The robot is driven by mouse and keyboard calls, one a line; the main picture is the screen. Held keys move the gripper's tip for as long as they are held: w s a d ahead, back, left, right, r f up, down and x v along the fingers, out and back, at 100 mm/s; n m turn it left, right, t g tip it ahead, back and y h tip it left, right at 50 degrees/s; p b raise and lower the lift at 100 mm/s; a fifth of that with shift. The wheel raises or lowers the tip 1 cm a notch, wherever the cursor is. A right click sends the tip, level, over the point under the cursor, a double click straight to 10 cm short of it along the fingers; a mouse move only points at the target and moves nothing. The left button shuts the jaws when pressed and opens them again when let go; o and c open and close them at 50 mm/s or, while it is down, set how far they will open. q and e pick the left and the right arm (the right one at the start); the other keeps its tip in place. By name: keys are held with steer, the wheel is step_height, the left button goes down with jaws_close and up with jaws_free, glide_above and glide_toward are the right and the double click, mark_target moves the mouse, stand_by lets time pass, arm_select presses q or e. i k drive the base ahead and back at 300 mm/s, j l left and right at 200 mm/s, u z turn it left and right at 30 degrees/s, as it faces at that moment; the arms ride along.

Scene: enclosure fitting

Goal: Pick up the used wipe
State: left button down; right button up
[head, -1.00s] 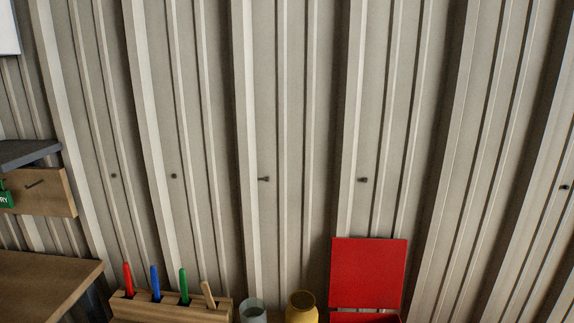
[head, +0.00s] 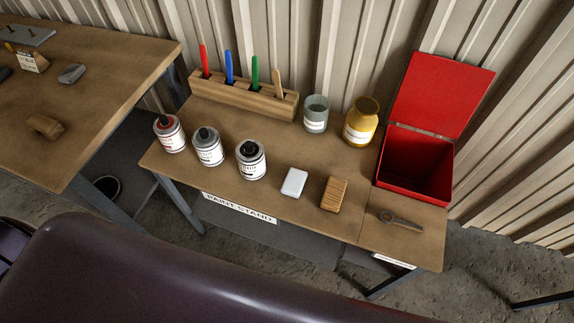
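Nothing in the head view is plainly recognizable as a used wipe. A small white block or folded pad (head: 294,182) lies near the front edge of the paint stand (head: 215,177). A tan, ridged block (head: 334,194) lies just right of it. A red box (head: 410,188) with its lid raised stands at the right end; its visible inside looks empty. Neither of my grippers is in view.
Three paint tins (head: 208,147) stand on the left of the stand, before a wooden rack (head: 240,98) of coloured tools. A grey cup (head: 316,114), yellow jar (head: 361,122) and opener-like tool (head: 400,220) stand or lie rightward. Another table (head: 120,75) is at left.

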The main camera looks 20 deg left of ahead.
mark_target(71, 74)
steer(key=u, duration=1.9)
